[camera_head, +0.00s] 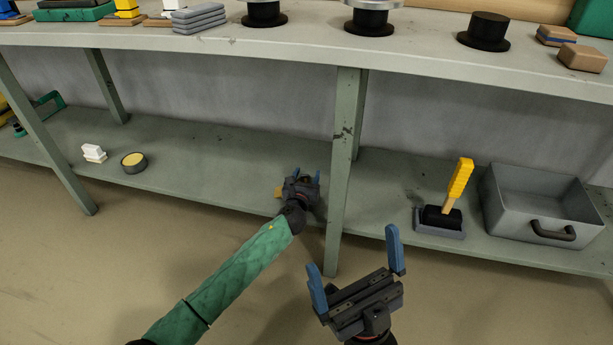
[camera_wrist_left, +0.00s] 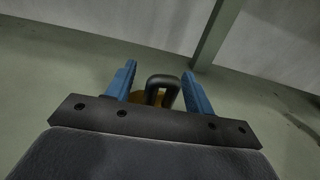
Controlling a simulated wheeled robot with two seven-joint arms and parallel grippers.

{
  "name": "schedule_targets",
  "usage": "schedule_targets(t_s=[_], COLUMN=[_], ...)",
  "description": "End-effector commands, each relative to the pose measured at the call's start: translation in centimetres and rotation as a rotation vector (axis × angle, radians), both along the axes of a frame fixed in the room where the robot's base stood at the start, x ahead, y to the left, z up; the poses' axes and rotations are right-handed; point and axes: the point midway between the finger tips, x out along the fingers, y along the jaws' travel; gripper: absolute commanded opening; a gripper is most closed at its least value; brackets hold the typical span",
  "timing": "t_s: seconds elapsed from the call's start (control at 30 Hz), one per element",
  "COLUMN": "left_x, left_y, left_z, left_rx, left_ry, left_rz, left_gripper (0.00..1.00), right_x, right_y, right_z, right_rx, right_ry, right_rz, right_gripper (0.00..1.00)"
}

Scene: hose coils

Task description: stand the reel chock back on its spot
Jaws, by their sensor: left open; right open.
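A yellow-brown block (camera_head: 278,192) lies on the lower shelf, mostly hidden behind my left gripper; I take it for the reel chock. In the left wrist view its dark loop handle (camera_wrist_left: 163,79) stands up between the fingers, with a bit of the yellow-brown body below it. My left gripper (camera_head: 307,174) is open, its blue fingers on either side of the handle; I cannot tell whether they touch it. My right gripper (camera_head: 351,250) is open and empty, in front of the shelf. No marked spot for the chock is clear to see.
A table leg (camera_head: 346,150) stands just right of my left gripper. On the lower shelf are a white block (camera_head: 94,153), a round tin (camera_head: 133,162), a yellow-handled tool (camera_head: 458,185) on a grey tray, and a grey bin (camera_head: 540,205). The upper bench (camera_head: 300,45) overhangs them.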

Motion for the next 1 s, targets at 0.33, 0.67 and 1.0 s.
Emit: schedule_targets(t_s=[0.33,0.67,1.0], left_x=[-0.5,-1.5,-2.6], left_y=[0.2,0.5,0.8], left_z=[0.1,0.1,0.1], left_rx=[-0.001,0.001,0.0], left_ry=[0.0,-0.001,0.001], left_rz=[0.0,0.0,0.0], left_gripper=[0.53,0.53,0.53], right_x=[-0.1,-0.1,-0.1], right_y=[0.0,0.0,0.0], right_z=[0.1,0.7,1.2], right_rx=[-0.001,0.0,0.0], right_ry=[0.009,0.009,0.008], right_rz=[-0.001,-0.001,0.0], right_gripper=[1.0,1.0,1.0])
